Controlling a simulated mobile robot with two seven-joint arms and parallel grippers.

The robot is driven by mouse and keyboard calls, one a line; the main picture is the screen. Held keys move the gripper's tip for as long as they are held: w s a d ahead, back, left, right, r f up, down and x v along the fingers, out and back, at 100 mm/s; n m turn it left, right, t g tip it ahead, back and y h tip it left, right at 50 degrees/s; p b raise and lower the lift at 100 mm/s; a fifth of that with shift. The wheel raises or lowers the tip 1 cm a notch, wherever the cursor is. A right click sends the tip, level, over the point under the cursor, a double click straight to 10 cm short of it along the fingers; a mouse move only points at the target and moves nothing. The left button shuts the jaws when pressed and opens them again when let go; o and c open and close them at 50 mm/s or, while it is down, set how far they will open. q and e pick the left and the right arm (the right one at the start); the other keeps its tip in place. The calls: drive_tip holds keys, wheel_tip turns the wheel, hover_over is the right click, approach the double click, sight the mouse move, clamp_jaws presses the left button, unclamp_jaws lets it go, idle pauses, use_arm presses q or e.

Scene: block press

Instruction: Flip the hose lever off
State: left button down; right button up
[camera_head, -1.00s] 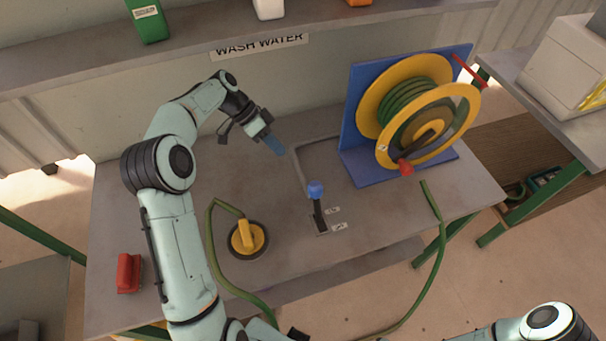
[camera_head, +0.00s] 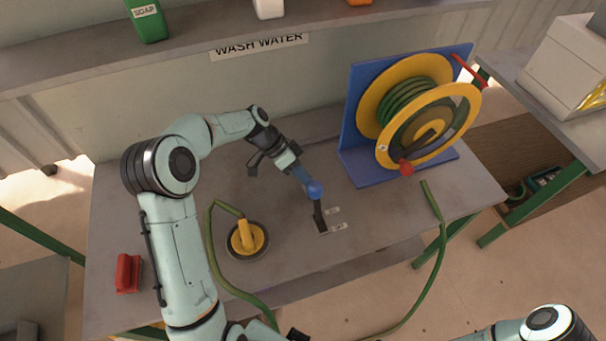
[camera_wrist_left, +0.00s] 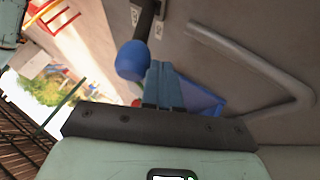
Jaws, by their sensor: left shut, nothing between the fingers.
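The hose lever (camera_head: 318,214) is a dark upright handle with a blue ball knob (camera_head: 315,190), set in a slot plate on the bench. Two small white labels lie beside its base. My left gripper (camera_head: 306,181) is shut and empty, its blue fingertips right behind the knob. In the left wrist view the knob (camera_wrist_left: 131,60) is beside the closed fingers (camera_wrist_left: 163,85), touching or nearly so; I cannot tell which. Of my right arm only a link shows at the lower right; its gripper is not in view.
A yellow-and-blue hose reel (camera_head: 416,120) stands at the right on the bench (camera_head: 300,255). A yellow valve handle (camera_head: 246,237) with a green hose is left of the lever. A red block (camera_head: 128,273) lies at the left. A shelf (camera_head: 200,47) runs along the back.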

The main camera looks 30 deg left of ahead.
drive_tip(key=shift+s+f, duration=0.1)
use_arm(q)
drive_tip(key=s+d+r+m+t+y+b, duration=0.2)
drive_tip(key=s+d+t+y+b, duration=0.2)
drive_tip(key=s+d+b, duration=0.4)
drive_tip(key=d+y+b, duration=0.1)
drive_tip(key=d+b, duration=0.1)
drive_tip(key=b, duration=0.4)
drive_tip(key=shift+s+d+r+b, duration=0.2)
drive_tip(key=shift+s+b, duration=0.15)
drive_tip(key=shift+s, duration=0.05)
use_arm(e)
drive_tip(key=s+f, duration=0.3)
drive_tip(key=f, duration=1.1)
drive_tip(key=shift+d+f, duration=0.15)
drive_tip(key=shift+d, duration=0.2)
use_arm(q)
drive_tip(key=shift+s+d+f, duration=0.1)
